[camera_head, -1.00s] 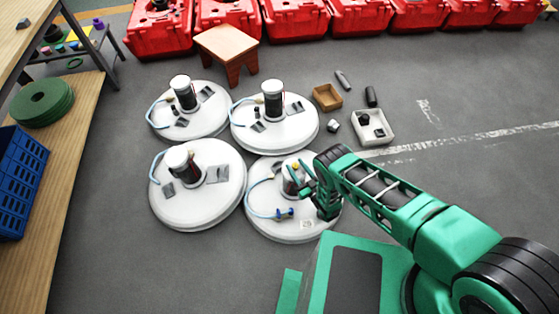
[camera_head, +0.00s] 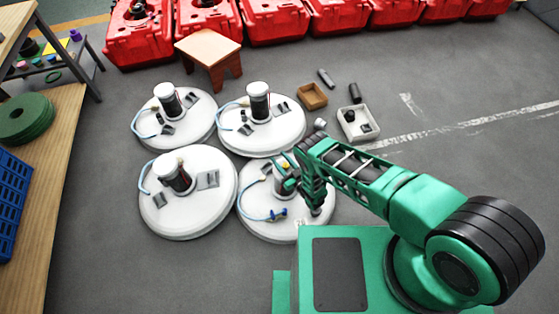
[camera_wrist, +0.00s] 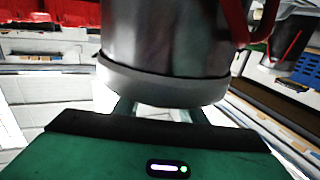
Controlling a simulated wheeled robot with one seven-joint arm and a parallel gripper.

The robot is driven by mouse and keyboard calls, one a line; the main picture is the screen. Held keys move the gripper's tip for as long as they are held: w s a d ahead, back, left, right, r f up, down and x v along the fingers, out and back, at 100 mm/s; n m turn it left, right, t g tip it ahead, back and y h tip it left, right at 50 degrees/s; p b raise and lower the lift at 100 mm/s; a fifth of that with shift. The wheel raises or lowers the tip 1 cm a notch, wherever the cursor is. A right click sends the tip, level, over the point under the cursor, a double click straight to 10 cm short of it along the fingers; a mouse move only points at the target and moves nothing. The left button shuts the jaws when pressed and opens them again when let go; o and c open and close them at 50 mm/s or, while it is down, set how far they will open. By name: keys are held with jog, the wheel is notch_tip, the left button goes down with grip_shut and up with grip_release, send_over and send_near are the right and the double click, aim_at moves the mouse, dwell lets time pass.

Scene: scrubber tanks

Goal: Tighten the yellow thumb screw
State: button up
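The yellow thumb screw (camera_head: 284,163) shows only as a small yellow spot at the top of the near right tank's cylinder in the head view. That round white tank (camera_head: 260,225) has a blue hose and a blue fitting (camera_head: 277,214) on its lid. My gripper (camera_head: 289,186) is at this cylinder and partly hides it. In the wrist view a grey metal cylinder (camera_wrist: 165,50) with a pale rim fills the upper middle, very close. My fingers are mostly hidden behind it, so their opening does not show. The screw cannot be made out in the wrist view.
Three similar white tanks stand behind and left (camera_head: 190,222). A wooden stool (camera_head: 208,48), red cases (camera_head: 275,20), a brown box (camera_head: 312,96) and a pale tray (camera_head: 372,128) with dark pieces lie beyond. A wooden bench (camera_head: 50,170) runs along the left. Open floor lies right.

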jog(key=c, duration=0.7)
jog(key=shift+w+d+f+m+t+h, duration=0.1)
jog(key=shift+d+m+t+h, duration=0.2)
jog(key=shift+m+t+h, duration=0.6)
jog(key=shift+w+d+m+t+h, duration=0.1)
jog(key=shift+d+m+t+h, duration=0.2)
jog(key=shift+m+h, duration=0.7)
jog(key=shift+c, duration=0.4)
jog(key=shift+n+h, duration=0.3)
jog(key=o, duration=1.1)
